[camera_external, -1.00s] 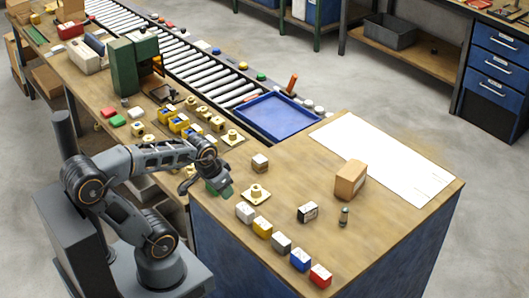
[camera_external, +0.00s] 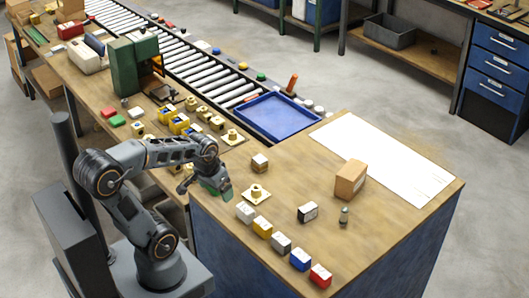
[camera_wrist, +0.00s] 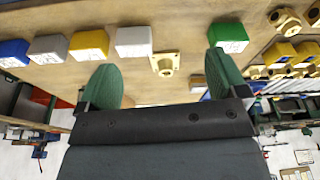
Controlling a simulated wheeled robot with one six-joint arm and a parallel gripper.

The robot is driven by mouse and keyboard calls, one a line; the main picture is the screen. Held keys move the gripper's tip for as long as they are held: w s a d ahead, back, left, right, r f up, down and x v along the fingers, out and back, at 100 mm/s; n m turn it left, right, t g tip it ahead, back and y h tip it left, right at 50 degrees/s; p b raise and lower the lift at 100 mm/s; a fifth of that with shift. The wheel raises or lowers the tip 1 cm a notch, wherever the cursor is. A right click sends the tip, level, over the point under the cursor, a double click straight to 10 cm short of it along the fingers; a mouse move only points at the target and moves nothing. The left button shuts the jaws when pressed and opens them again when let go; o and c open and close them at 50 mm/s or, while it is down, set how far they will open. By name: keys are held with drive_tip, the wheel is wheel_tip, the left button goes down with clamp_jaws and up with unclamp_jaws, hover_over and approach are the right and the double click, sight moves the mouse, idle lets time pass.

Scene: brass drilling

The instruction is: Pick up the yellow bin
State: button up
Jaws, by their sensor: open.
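The yellow bin (camera_external: 263,227) is a small block-like bin near the front edge of the bench. It stands in a row between a white bin (camera_external: 245,212) and a grey bin (camera_external: 281,243). In the wrist view the yellow bin (camera_wrist: 89,44) is at the upper left, just beyond the left fingertip and apart from it. My gripper (camera_external: 215,193) is at the bench's front edge, to the left of the row. In the wrist view my gripper (camera_wrist: 160,66) has its two green fingers wide apart with nothing held between them.
A blue bin (camera_external: 300,259) and a red bin (camera_external: 320,275) continue the row. A brass flanged part (camera_external: 256,193) sits behind the white bin. A green bin (camera_wrist: 228,36) is by the right finger.

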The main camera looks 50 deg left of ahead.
drive_tip(key=w+a+f+n, duration=0.1)
drive_tip(key=w+a+n, duration=0.2)
drive_tip(key=a, duration=0.2)
drive_tip(key=w+a+f+n+g, duration=0.1)
drive_tip(key=w+a+f+n, duration=0.1)
drive_tip(key=a, duration=0.4)
drive_tip(key=w+a+f+n+b, duration=0.1)
drive_tip(key=w+a+n, duration=0.3)
drive_tip(key=a, duration=0.1)
drive_tip(key=shift+w+a+f+h, duration=0.15)
drive_tip(key=shift+a+f+h, duration=0.15)
drive_tip(key=shift+f, duration=0.05)
drive_tip(key=w+a+f+n, duration=0.2)
drive_tip(key=a+f+n, duration=0.1)
drive_tip(key=a+n, duration=0.4)
drive_tip(key=w+a+f+n, duration=0.2)
drive_tip(key=a+n, duration=0.3)
drive_tip(key=a, duration=0.4)
drive_tip(key=w+a+r+n+t, duration=0.35)
drive_tip(key=a+n, duration=0.35)
drive_tip(key=n, duration=0.6)
drive_tip(key=shift+g, duration=0.35)
drive_tip(key=x, duration=0.9)
drive_tip(key=w+p+x, duration=0.1)
drive_tip(key=x, duration=0.4)
drive_tip(key=shift+r, duration=0.25)
drive_tip(key=shift+c, duration=0.4)
drive_tip(key=c, duration=0.9)
drive_tip(key=shift+c, duration=0.3)
drive_tip(key=shift+r, duration=0.15)
